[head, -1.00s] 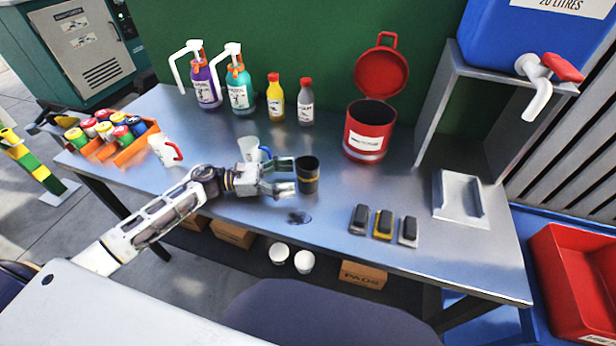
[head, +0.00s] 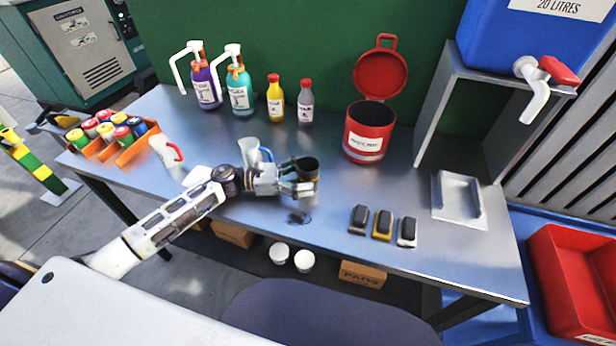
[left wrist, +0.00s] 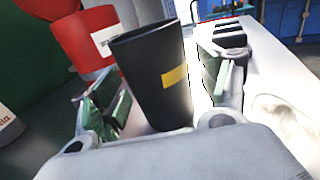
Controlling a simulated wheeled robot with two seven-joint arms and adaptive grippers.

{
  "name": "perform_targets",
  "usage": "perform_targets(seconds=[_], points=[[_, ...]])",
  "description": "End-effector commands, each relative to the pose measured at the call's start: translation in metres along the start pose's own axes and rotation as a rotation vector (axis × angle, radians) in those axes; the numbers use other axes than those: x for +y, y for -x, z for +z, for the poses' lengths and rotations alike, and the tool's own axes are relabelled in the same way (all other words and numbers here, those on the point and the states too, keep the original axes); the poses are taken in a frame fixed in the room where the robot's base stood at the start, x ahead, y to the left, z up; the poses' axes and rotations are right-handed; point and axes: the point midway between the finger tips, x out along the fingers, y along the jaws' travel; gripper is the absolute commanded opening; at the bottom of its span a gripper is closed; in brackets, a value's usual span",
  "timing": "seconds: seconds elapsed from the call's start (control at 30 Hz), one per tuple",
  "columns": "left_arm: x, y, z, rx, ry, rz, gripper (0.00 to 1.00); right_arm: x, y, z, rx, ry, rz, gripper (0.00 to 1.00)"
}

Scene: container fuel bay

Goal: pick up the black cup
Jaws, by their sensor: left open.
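The black cup (head: 306,167) stands upright on the metal bench in the head view, partly hidden by my left gripper (head: 303,185). In the left wrist view the black cup (left wrist: 157,75), with a yellow patch on its side, stands between the two fingers of my left gripper (left wrist: 165,95). The fingers are open, one on each side of the cup. A gap shows between the cup and the right finger; contact on the left side is hard to tell. My right gripper is not in view.
A white cup with a blue handle (head: 249,152) stands just behind my left gripper. A red lidded bin (head: 369,130) stands behind and right of the black cup. A dark puddle (head: 299,218) lies in front. Several dark-topped blocks (head: 382,225) sit to the right.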

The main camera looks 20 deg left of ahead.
Motion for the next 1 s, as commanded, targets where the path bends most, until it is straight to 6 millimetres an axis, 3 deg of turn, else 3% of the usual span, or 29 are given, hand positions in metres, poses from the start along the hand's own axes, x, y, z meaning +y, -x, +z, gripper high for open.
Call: perform_targets(seconds=[0.2,0.67,1.0], points=[[0.0003,-0.0129,0.0012,-0.001,-0.001,0.001,0.75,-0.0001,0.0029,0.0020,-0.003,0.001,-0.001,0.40],[0.0001,-0.0135,0.0004,0.000,-0.001,0.000,0.75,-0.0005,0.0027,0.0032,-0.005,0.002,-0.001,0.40],[0.0000,-0.0134,0.0004,0.000,-0.001,0.000,0.34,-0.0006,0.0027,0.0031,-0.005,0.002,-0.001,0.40]])
